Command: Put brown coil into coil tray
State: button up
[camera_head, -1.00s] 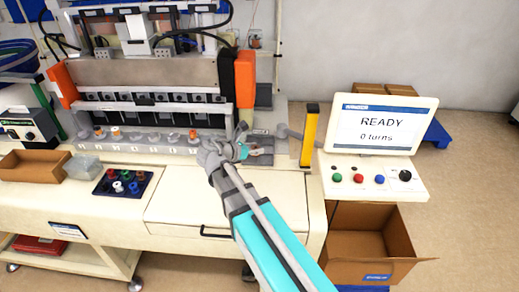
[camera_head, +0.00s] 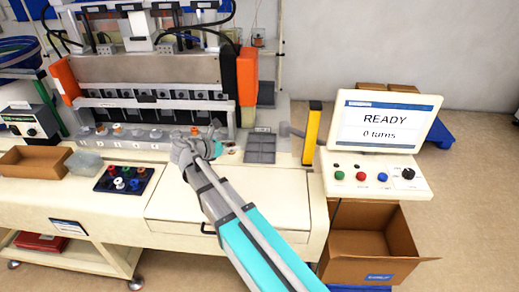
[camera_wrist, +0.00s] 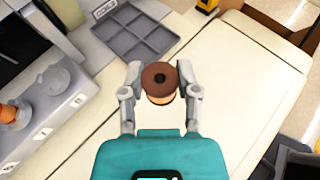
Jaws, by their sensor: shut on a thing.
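The brown coil (camera_wrist: 161,77), a spool with a dark brown top and a central hole, is between the fingers of my gripper (camera_wrist: 160,88) in the wrist view. My gripper is shut on it, above the cream worktop. In the head view my gripper (camera_head: 212,150) is left of the coil tray, and the coil is hard to make out there. The coil tray (camera_head: 261,148) is grey, divided into compartments, and looks empty. It also shows in the wrist view (camera_wrist: 135,43), beyond the coil and slightly left.
A row of winding stations (camera_head: 135,138) runs left of my gripper; an orange coil (camera_wrist: 10,113) sits there. A dark tray of coloured spools (camera_head: 128,180) lies at the front left. A yellow post (camera_head: 312,132) stands right of the tray. The worktop (camera_head: 240,195) in front is clear.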

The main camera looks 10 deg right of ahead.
aim_at(260, 151)
jog(key=shift+d, duration=0.1)
jog(key=w+d+f+b, duration=0.2)
jog(key=w, duration=0.1)
jog(key=w+d+f+b, duration=0.6)
jog(key=shift+w+f, duration=0.2)
jog(key=shift+f, duration=0.05)
jog(key=shift+w+d+f+b, duration=0.25)
jog(key=shift+d+f+b, duration=0.05)
jog(key=shift+b, duration=0.2)
jog(key=shift+w+d+f+b, duration=0.25)
jog(key=shift+w+f+b, duration=0.1)
jog(key=shift+f+b, duration=1.65)
jog(key=shift+b, duration=0.05)
jog(key=shift+f, duration=0.15)
